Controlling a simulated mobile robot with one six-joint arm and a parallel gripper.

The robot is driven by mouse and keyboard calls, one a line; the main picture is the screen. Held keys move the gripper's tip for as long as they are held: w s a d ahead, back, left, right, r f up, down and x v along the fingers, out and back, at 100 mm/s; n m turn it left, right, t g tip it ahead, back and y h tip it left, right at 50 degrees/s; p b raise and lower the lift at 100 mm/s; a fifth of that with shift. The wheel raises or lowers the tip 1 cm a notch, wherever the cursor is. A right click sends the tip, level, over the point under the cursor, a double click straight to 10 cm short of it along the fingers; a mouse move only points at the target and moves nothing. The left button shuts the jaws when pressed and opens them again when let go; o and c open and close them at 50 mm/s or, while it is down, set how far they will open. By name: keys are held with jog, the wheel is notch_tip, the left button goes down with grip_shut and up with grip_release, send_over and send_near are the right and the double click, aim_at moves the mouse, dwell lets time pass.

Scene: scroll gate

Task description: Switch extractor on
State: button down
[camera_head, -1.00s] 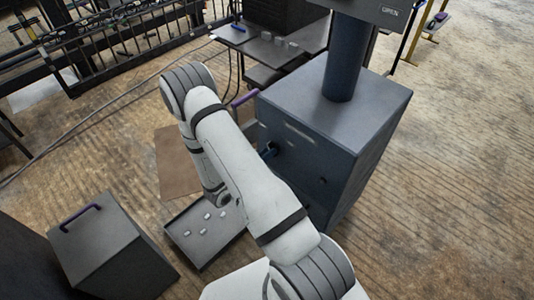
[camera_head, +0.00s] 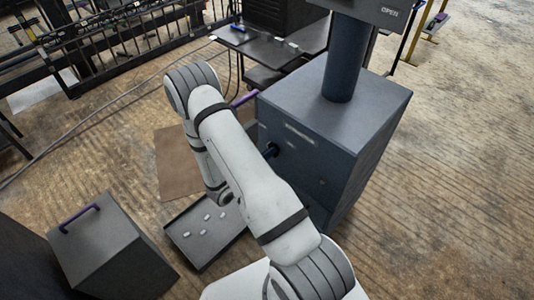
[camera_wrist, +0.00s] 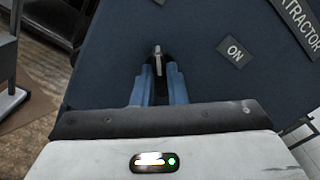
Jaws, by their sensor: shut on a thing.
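The extractor is a dark blue cabinet (camera_head: 330,110) with a thick post on top. In the wrist view its front panel (camera_wrist: 205,75) fills most of the picture, with an ON label (camera_wrist: 235,52) and part of an EXTRACTOR label (camera_wrist: 298,25). A small metal switch lever (camera_wrist: 157,50) stands between the blue fingertips of my gripper (camera_wrist: 155,75). My gripper is shut on this lever, which lies left of and about level with the ON label. The lever's base is partly hidden by the fingers. In the head view my arm hides most of the gripper.
A tray with small pale pieces (camera_head: 183,238) lies on the floor below my arm. A grey box with a purple handle (camera_head: 110,250) stands at lower left. A dark table (camera_head: 290,45) stands behind the cabinet. The floor at right is clear.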

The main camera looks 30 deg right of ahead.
jog(key=shift+m, duration=0.4)
jog(key=shift+s+f+m+b, duration=0.1)
jog(key=shift+m+b, duration=2.6)
jog(key=shift+m, duration=1.05)
jog(key=shift+s+m+b, duration=0.1)
jog(key=shift+m+b, duration=2.6)
jog(key=shift+m, duration=1.05)
jog(key=c, duration=1.5)
grip_release()
jog(key=shift+o, duration=0.2)
jog(key=p+v, duration=0.1)
jog(key=v, duration=0.6)
jog(key=shift+s+a, duration=0.15)
jog(key=shift+a, duration=0.2)
